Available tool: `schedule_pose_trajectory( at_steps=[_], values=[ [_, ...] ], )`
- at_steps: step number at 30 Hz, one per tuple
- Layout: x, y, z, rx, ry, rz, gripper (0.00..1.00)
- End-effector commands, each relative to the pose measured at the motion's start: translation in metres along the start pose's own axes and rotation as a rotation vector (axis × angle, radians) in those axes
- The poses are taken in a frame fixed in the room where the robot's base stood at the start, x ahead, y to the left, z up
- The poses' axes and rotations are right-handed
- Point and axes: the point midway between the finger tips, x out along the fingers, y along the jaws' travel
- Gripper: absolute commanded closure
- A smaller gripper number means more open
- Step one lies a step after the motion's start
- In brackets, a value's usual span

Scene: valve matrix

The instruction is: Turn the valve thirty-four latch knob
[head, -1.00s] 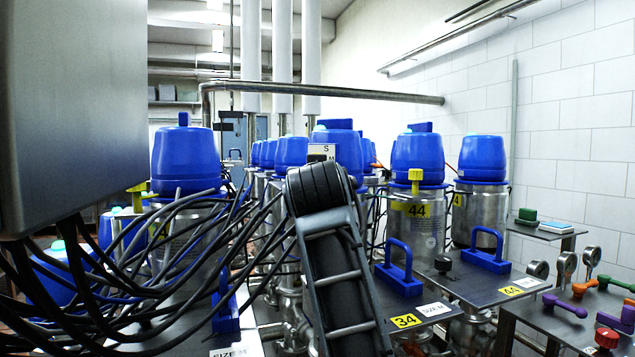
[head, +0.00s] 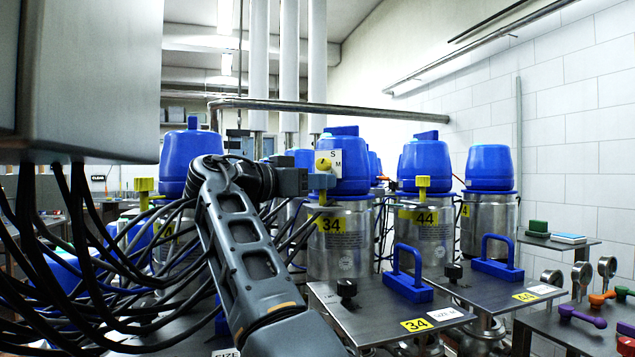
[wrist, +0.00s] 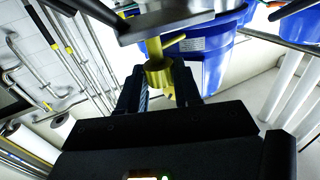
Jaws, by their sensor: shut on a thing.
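Valve thirty-four is a steel cylinder (head: 338,250) with a blue cap (head: 349,170) and a yellow "34" label (head: 330,225). Its yellow latch knob (head: 322,197) stands at the front below the cap, partly hidden by my gripper (head: 316,181). My gripper reaches it from the left and is shut on it. In the wrist view, the yellow knob (wrist: 155,68) lies between the two dark fingers of my gripper (wrist: 158,88). A white plate (head: 335,160) marked S and M, with a round yellow part, sits just above the gripper.
Valve forty-four (head: 424,240) stands close on the right with its own yellow knob (head: 423,184). A steel table with a blue handle (head: 408,278) and a black knob (head: 347,289) lies in front. Black cables (head: 75,260) and a steel box (head: 95,75) crowd the left.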

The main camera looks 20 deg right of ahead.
Motion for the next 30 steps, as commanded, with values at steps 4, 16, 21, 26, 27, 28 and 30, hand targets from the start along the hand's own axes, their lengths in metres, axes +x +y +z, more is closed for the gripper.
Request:
schedule_pose_trajectory(
  at_steps=[4, 16, 21, 26, 27, 28, 30],
  values=[
    [0.0004, -0.0015, -0.0016, -0.004, -0.001, 0.074, 0.97],
    [0.0010, -0.0032, -0.0001, -0.003, -0.003, 0.203, 0.97],
    [0.0012, -0.0036, 0.0010, -0.004, -0.004, 0.231, 0.97],
    [0.0013, -0.0037, 0.0021, -0.003, -0.005, 0.245, 0.97],
    [0.0013, -0.0037, 0.0021, -0.003, -0.005, 0.247, 0.97],
    [0.0013, -0.0036, 0.0021, -0.002, -0.005, 0.248, 0.97],
    [0.0014, -0.0036, 0.0023, -0.002, -0.005, 0.249, 0.97]
  ],
)
